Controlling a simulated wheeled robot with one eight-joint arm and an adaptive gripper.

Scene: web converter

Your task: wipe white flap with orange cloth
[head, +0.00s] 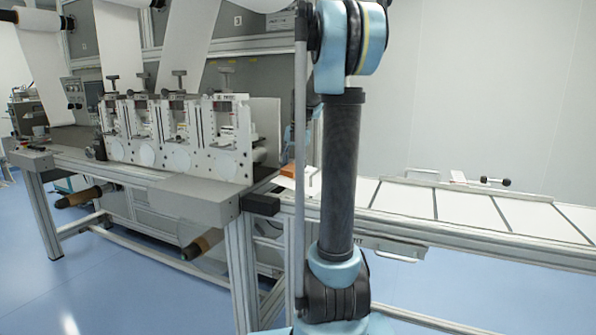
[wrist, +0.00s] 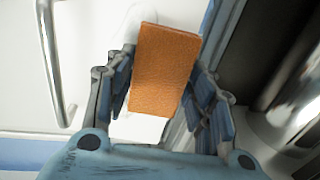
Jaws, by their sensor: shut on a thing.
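The orange cloth (wrist: 166,68) is a flat rectangular block held between the fingers of my gripper (wrist: 160,75) in the wrist view. It reaches out past the fingertips over a white flap (wrist: 92,35) with a metal handle at its left. I cannot tell whether the cloth touches the flap. In the head view, the orange cloth (head: 288,170) shows small, left of my arm, above the near end of the white-panelled table. My arm hides most of my gripper and part of the flap (head: 300,183) there.
A grey converting machine (head: 180,130) with several roller stations stands left of my arm. A long table with white panels (head: 465,207) runs right, with handles on top. In the wrist view, a metal handle (wrist: 52,65) stands at the left and a shiny cylinder (wrist: 300,100) at the right.

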